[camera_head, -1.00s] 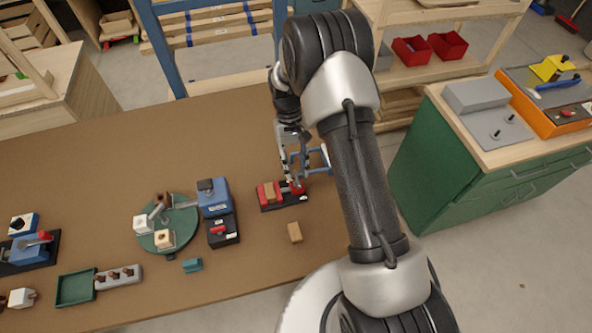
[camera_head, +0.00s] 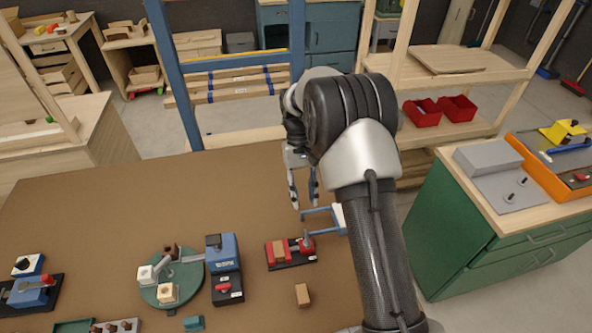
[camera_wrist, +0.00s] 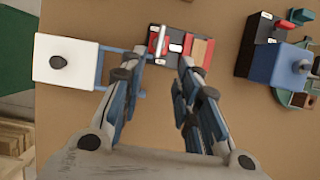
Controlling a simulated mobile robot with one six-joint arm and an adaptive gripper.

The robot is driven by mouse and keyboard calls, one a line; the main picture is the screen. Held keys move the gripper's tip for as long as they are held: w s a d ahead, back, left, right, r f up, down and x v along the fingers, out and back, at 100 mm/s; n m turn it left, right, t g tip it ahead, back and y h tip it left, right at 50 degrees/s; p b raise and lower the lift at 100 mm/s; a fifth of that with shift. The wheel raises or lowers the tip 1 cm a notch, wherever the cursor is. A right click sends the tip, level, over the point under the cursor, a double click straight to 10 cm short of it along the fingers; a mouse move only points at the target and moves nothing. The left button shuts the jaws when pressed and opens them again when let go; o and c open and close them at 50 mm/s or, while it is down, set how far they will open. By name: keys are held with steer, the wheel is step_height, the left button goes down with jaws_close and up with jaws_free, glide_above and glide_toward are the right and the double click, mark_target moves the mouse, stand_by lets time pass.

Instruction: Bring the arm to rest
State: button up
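My gripper (camera_head: 304,200) is raised above the brown table (camera_head: 120,205), behind the red vise in the head view. Its two fingers are apart with nothing between them; the wrist view also shows the open fingers (camera_wrist: 160,72). The red vise (camera_head: 291,251) sits on a dark base and has a tan block between its jaws. In the wrist view the vise (camera_wrist: 180,46) lies beyond the fingertips. A blue frame with a white plate (camera_wrist: 66,62) stands beside it. My forearm hides part of the table's right side.
A loose tan block (camera_head: 302,295) lies in front of the vise. A blue device (camera_head: 222,250) and a green round plate (camera_head: 190,285) stand to the left. A green cabinet (camera_head: 450,225) is at right. Wooden shelving and blue posts rise behind the table. The table's back left is clear.

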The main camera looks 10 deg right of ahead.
steer(key=shift+r, duration=0.1)
steer(key=s+r+t, duration=0.2)
steer(key=s+r, duration=0.3)
steer(key=r, duration=0.4)
steer(key=s+r+t, duration=0.2)
steer(key=s+r, duration=0.3)
steer(key=r, duration=0.4)
steer(key=s+r+t, duration=0.3)
steer(key=s+t, duration=0.2)
steer(key=s, duration=1.2)
steer(key=shift+s+d, duration=0.15)
steer(key=shift+s, duration=0.25)
